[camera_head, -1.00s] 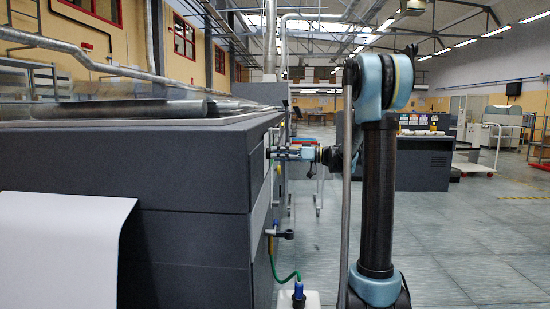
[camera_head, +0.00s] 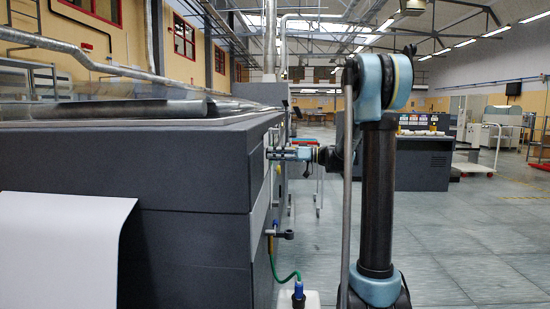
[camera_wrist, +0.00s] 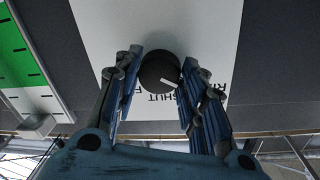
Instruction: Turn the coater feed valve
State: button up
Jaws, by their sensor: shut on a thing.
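The valve knob (camera_wrist: 157,72) is round and black with a short white pointer line, on a white label plate (camera_wrist: 215,32) in the wrist view. The line points to the lower right. Partly covered lettering below the knob includes "SHUT". My gripper (camera_wrist: 162,67) has one finger on each side of the knob and is shut on it. In the head view my gripper (camera_head: 270,154) reaches left to the side of the dark grey machine (camera_head: 200,175); the knob is hidden there.
A small black handle (camera_head: 287,235) sticks out below my gripper, with a green hose (camera_head: 287,277) under it. A white sheet (camera_head: 60,245) hangs from the machine front. In the wrist view a green panel (camera_wrist: 15,55) lies at the left.

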jog(key=shift+w+m, duration=0.1)
jog(key=shift+m, duration=0.2)
jog(key=m, duration=1)
jog(key=shift+d+m+g+h, duration=0.1)
jog(key=shift+m+g+h, duration=0.2)
jog(key=shift+h, duration=0.1)
jog(key=o, duration=1.1)
jog(key=shift+w, duration=0.1)
jog(key=shift+c, duration=0.2)
